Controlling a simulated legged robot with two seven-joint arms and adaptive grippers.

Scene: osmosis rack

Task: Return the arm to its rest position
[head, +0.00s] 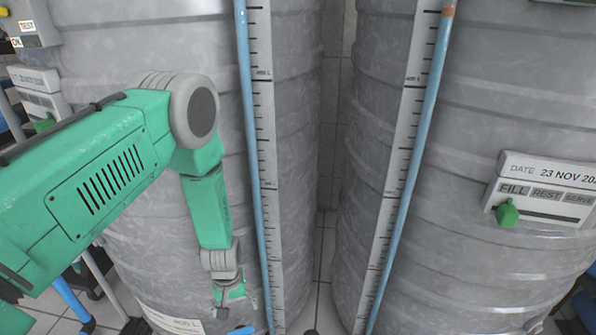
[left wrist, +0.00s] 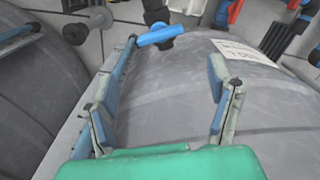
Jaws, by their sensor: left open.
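My left arm comes in from the left in the head view, bent at the elbow with its forearm hanging down. My left gripper (head: 235,299) is low in front of the left grey tank (head: 180,130). In the left wrist view my left gripper (left wrist: 165,85) has its two fingers spread wide with nothing between them. A blue valve handle (left wrist: 160,36) on the tank's pipe lies beyond the fingertips, apart from them; it also shows just below the gripper in the head view (head: 242,330). My right gripper is not in view.
A second grey tank (head: 480,110) stands at the right, with a narrow tiled gap between. Scaled strips with blue pipes run down both tanks. A panel with a green slider (head: 507,213) is on the right tank. Blue pipes (head: 72,300) stand at the lower left.

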